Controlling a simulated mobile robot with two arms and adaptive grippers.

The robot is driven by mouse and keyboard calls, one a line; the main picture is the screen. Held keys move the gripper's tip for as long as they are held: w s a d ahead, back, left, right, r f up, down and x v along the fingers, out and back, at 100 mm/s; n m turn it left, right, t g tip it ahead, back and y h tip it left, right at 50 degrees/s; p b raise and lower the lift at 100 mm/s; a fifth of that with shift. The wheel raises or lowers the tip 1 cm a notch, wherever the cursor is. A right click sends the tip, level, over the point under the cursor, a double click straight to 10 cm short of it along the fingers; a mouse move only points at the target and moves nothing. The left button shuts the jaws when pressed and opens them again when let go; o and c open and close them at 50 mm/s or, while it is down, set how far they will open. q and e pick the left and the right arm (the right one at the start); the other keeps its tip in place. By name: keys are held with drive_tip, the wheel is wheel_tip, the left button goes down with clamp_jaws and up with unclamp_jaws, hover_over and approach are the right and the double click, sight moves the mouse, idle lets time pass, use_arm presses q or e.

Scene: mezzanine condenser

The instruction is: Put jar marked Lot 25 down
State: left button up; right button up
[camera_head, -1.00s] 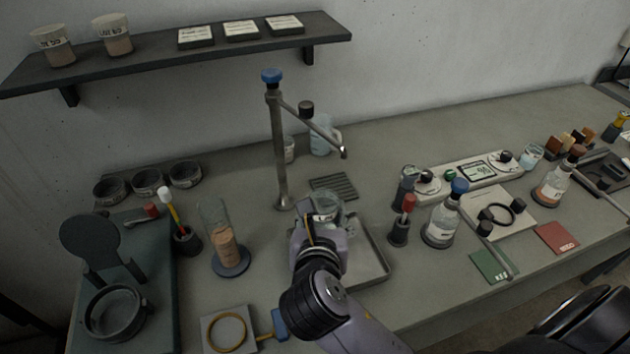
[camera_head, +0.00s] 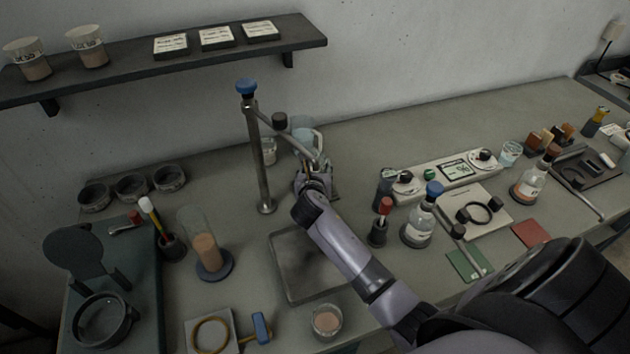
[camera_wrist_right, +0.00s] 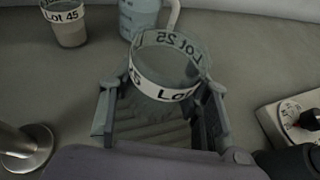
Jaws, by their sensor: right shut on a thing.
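The jar marked Lot 25 (camera_wrist_right: 165,72) is clear, with a white label band, and looks empty in the right wrist view. My right gripper (camera_wrist_right: 160,108) is shut on it, with one finger on each side. The jar is over or on the slatted grate (camera_wrist_right: 150,128); I cannot tell whether its base touches. In the head view my right gripper (camera_head: 316,178) is at the back of the bench, right of the tap post, and mostly hides the jar. My left gripper is not in view.
A jar marked Lot 45 (camera_wrist_right: 68,28) and a blue jug (camera_wrist_right: 138,14) stand just behind. The tap post (camera_head: 262,165) rises to the left, its arm reaching over my gripper. A shallow tray (camera_head: 283,292) and a beige-filled jar (camera_head: 327,321) are in front.

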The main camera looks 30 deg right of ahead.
drive_tip(key=shift+f, duration=2.05)
drive_tip(key=shift+f, duration=0.1)
drive_tip(key=o, duration=1.3)
drive_tip(key=v, duration=1.2)
drive_tip(key=shift+a+b, duration=0.1)
drive_tip(key=shift+b, duration=0.2)
drive_tip(key=shift+s, duration=0.15)
